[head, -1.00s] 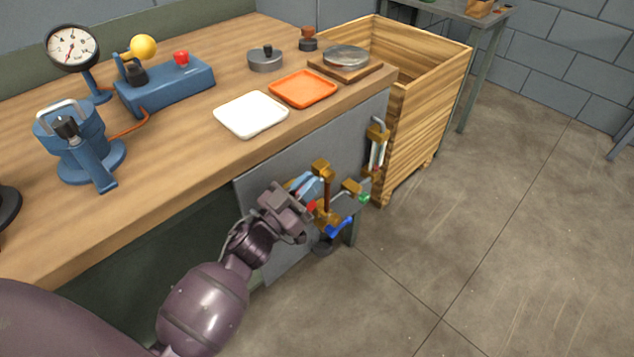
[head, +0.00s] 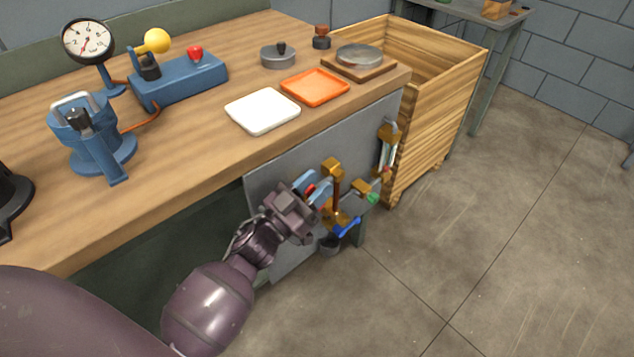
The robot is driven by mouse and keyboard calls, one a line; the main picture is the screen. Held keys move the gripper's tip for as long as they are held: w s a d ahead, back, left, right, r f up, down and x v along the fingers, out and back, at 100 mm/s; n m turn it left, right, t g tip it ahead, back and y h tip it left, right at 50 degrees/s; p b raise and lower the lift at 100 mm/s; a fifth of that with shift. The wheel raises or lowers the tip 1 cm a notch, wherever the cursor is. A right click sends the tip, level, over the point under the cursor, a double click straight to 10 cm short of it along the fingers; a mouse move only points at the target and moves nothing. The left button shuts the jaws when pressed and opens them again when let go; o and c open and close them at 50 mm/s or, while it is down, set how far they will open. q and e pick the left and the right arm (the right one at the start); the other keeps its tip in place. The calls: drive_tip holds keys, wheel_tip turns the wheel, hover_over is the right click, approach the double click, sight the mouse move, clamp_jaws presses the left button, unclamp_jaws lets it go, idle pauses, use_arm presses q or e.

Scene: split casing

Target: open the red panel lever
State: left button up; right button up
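The red lever (head: 310,189) shows only as a small red patch on the grey panel (head: 272,182) under the workbench. Brass pipework stands just right of it. My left gripper (head: 316,192) is at the panel, with its light-blue fingers on either side of the red patch. The gripper body hides most of the lever, and I cannot tell whether the fingers touch it or are closed on it. My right gripper is not in view.
Brass fittings (head: 333,169), a blue handle (head: 348,228) and a green knob (head: 373,198) crowd the space beside the gripper. A wooden crate (head: 440,125) stands to the right. The workbench (head: 190,130) overhangs the panel. The floor at right is clear.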

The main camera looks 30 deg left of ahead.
use_arm(q)
drive_tip(key=s+a+p, duration=0.2)
drive_tip(key=s+a, duration=0.2)
drive_tip(key=s, duration=0.8)
drive_tip(key=shift+a, duration=0.15)
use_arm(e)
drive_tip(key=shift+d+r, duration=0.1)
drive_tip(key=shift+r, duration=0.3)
use_arm(q)
drive_tip(key=shift+f, duration=0.1)
drive_tip(key=shift+c, duration=0.5)
